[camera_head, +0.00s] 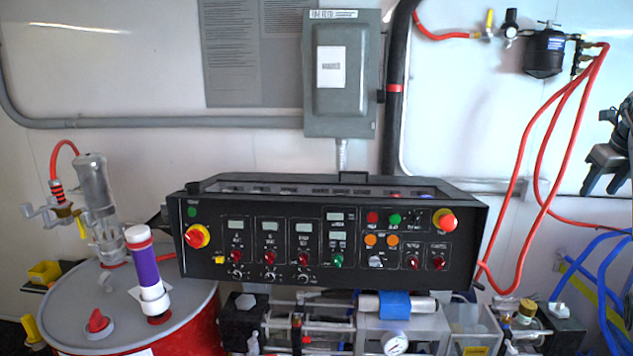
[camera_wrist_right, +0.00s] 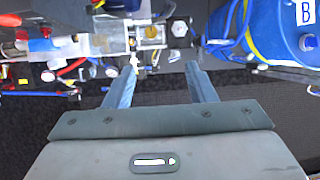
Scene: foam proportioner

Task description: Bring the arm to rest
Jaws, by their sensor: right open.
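My right gripper (camera_head: 603,182) shows at the far right edge of the head view, cut off by the frame. It hangs in front of the white wall, to the right of the red hoses. In the right wrist view my right gripper (camera_wrist_right: 162,68) has its two fingers spread apart, open and with nothing between them. Fittings of the machine lie beyond the fingertips, apparently apart from them. My left gripper is not in the head view.
A black control panel (camera_head: 345,228) with knobs and buttons fills the middle. A red drum (camera_head: 190,325) stands left. Red hoses (camera_head: 540,130) hang at the right, above blue hoses (camera_head: 602,285). A blue drum (camera_wrist_right: 270,30) and dark floor (camera_wrist_right: 280,110) show in the wrist view.

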